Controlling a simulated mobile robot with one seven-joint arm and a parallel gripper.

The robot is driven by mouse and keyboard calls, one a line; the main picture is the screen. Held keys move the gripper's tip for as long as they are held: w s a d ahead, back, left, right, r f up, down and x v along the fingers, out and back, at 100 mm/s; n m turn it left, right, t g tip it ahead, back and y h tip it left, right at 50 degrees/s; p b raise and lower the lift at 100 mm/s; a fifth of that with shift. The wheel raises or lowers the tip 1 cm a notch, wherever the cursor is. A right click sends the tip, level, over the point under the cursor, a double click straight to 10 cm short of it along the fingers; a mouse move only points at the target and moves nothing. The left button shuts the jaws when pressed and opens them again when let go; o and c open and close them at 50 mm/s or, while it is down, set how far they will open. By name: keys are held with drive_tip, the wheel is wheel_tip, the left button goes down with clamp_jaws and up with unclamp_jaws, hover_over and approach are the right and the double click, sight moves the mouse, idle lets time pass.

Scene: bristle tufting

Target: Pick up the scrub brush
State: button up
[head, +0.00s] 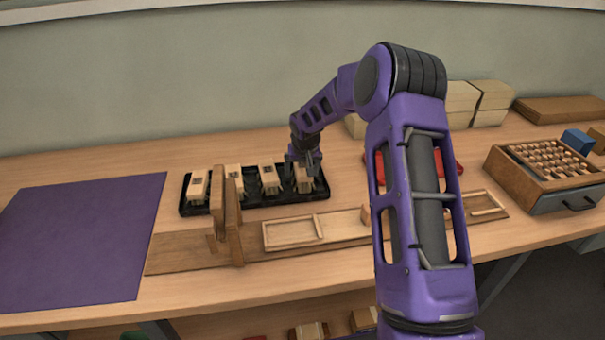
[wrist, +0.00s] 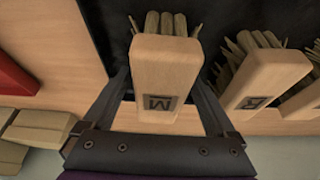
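Several pale wooden brush blocks stand in a black tray (head: 325,190) on the bench. The frames do not name any block as the scrub brush. The block at the tray's right end (head: 305,184) is below my gripper (head: 308,163). In the wrist view this block (wrist: 165,65) has a dark square mark like an "M" on its near end and bristle tufts at its far end. My gripper's fingers (wrist: 163,85) look open, one on each side of the block. Contact with its sides cannot be made out. Another marked block (wrist: 262,80) with tufts stands to the right.
A wooden upright (head: 233,215) stands close in front of the tray on a long board (head: 185,252). A shallow wooden tray (head: 292,232) lies in front. A purple mat (head: 75,240) is at left. A red object (head: 445,162) and a box of pegs (head: 545,165) are at right.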

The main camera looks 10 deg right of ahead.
clamp_jaws()
drive_tip(key=shift+r, duration=0.1)
wheel_tip(320, 180, up, 10)
drive_tip(key=shift+f+p, duration=0.1)
drive_tip(key=shift+p, duration=0.55)
